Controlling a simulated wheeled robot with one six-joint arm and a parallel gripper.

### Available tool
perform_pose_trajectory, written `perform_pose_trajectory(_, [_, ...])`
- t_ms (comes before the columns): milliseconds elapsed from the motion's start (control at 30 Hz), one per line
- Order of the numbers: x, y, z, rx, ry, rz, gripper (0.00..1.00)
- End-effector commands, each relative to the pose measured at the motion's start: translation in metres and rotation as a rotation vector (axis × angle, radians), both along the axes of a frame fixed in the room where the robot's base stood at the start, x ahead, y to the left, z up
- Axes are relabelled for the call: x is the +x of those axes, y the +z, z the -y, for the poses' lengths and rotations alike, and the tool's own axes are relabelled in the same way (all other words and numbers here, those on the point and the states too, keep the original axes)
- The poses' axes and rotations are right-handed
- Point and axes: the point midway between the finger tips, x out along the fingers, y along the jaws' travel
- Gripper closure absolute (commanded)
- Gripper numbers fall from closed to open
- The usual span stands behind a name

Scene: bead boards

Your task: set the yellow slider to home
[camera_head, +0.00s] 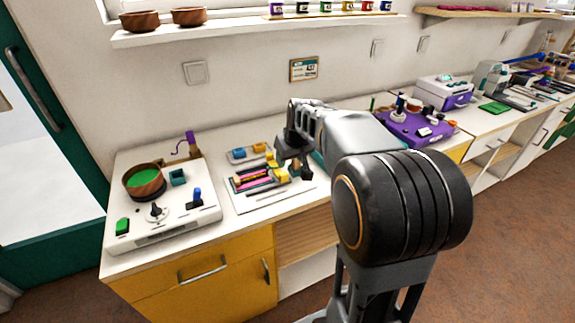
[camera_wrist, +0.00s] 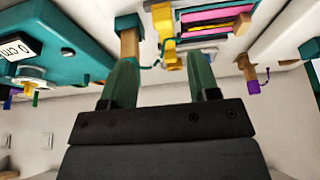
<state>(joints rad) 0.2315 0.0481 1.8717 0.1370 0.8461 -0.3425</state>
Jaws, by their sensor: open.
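The bead board (camera_head: 238,205) lies on the counter left of my gripper, a pale plate with dark, pink and yellow bars. Yellow blocks sit on it, one at its right end (camera_head: 281,175) and others along its back. I cannot tell for sure which is the yellow slider. In the wrist view a yellow piece (camera_wrist: 162,20) stands beyond my fingers, beside pink bars (camera_wrist: 215,14). My gripper (camera_head: 300,172) hangs over the right side of the board. In the wrist view its two green fingers (camera_wrist: 163,75) are apart, with nothing seen held between them.
A white console (camera_head: 175,232) with a green-filled bowl, knob and blue lever stands at the left. A purple station (camera_head: 425,132) lies further right, partly behind my arm. A shelf (camera_head: 225,32) with bowls and small jars runs above. The wrist view shows a teal box (camera_wrist: 60,50).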

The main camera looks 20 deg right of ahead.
Motion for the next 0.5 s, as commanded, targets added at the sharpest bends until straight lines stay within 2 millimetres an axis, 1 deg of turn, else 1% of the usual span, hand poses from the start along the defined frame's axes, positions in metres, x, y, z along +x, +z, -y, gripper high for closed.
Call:
perform_pose_trajectory(33, [-0.003,0.009,0.0,-0.001,0.0,0.003,0.45])
perform_pose_trajectory(200, [-0.011,0.027,0.001,-0.001,0.001,0.002,0.45])
perform_pose_trajectory(333, [-0.014,0.034,0.001,-0.001,0.001,0.001,0.45])
perform_pose_trajectory(500, [-0.015,0.037,0.001,-0.001,0.001,0.0,0.45])
